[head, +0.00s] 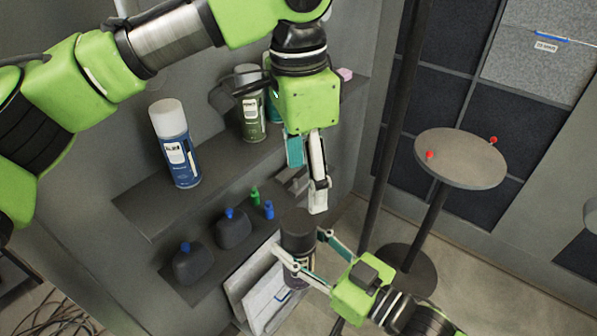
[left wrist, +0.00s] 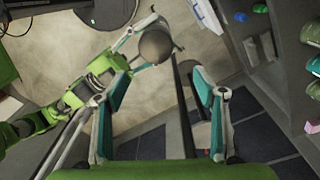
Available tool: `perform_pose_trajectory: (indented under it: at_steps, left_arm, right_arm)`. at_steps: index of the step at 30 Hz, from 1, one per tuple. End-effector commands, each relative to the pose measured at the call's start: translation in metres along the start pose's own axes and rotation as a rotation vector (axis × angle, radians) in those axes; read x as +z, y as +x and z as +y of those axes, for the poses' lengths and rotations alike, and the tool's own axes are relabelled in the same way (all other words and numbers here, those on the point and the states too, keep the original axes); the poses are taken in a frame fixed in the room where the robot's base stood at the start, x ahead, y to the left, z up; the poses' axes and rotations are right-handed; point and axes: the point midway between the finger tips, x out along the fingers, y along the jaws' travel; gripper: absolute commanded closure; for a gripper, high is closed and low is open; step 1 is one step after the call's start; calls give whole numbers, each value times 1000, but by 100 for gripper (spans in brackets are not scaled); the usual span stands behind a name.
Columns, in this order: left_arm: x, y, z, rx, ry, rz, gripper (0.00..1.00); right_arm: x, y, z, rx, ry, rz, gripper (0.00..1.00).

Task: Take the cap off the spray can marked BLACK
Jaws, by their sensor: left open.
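A can with a dark grey-black cap (head: 297,222) stands upright in my right gripper (head: 300,250), whose fingers close on it from both sides below the cap. Its marking cannot be read. My left gripper (head: 308,185) is open and empty, pointing down just above the cap, apart from it. In the left wrist view the cap (left wrist: 155,46) shows from above, beyond the open fingers of my left gripper (left wrist: 165,75). The lower part of the can is mostly hidden by the right gripper.
A blue spray can with a white cap (head: 181,158) and a green can (head: 253,118) stand on the upper shelf (head: 150,205). Dark bottles (head: 233,230) with blue caps stand on the lower shelf. A round stand (head: 460,160) with red knobs is at right.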

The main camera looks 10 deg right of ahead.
Motion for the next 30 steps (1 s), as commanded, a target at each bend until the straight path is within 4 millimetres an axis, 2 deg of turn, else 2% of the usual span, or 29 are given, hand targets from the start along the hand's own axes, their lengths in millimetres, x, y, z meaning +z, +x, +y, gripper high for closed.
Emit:
perform_pose_trajectory:
  at_steps: [4,8,21,24,30]
  left_arm:
    - [12,-7,7,-16,19,-51,36]
    - [14,0,7,-16,21,-60,36]
    - [18,79,6,-14,21,-59,36]
    - [19,93,6,-15,21,-58,36]
    - [19,109,6,-16,20,-56,36]
  right_arm:
    - [-2,0,0,0,-1,5,100]
    - [-2,0,0,0,-1,5,100]
    - [-2,0,0,0,-1,5,100]
    - [-2,0,0,0,-1,5,100]
    - [-2,0,0,0,-1,5,100]
